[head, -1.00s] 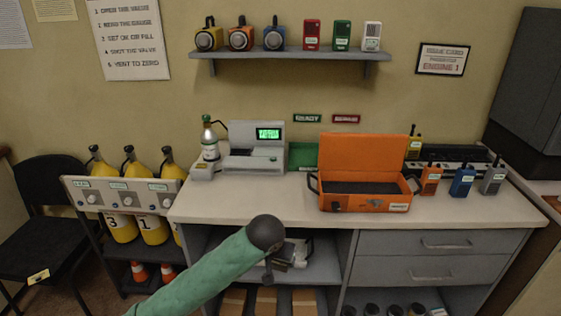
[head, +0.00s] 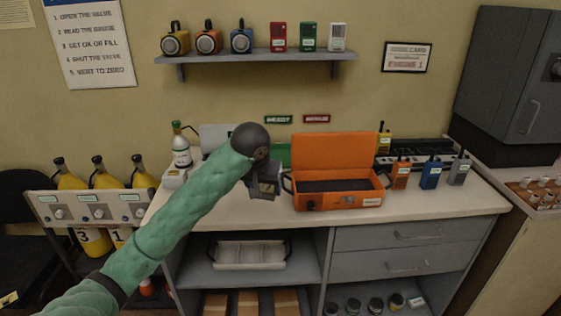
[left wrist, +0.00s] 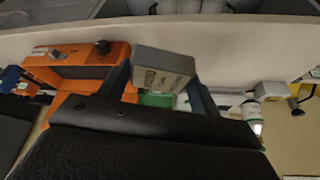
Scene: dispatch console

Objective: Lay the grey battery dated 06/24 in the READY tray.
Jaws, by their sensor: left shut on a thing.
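My left gripper (head: 264,188) is above the front of the counter, just left of the orange case. It is shut on a grey battery (left wrist: 163,66), which shows between the fingers in the left wrist view. The battery's label has dark print, too blurred to read the date. The green READY tray (head: 283,155) lies at the back of the counter under the green READY sign (head: 278,119). My arm and the orange case hide much of it. A bit of green tray also shows in the left wrist view (left wrist: 157,99), beyond the battery. My right gripper is not in view.
The open orange case (head: 338,200) stands right of my gripper, its lid raised. Several radios (head: 430,173) stand farther right. A green-topped cylinder (head: 181,148) and a grey machine stand left. A white bin (head: 249,254) sits on the shelf below.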

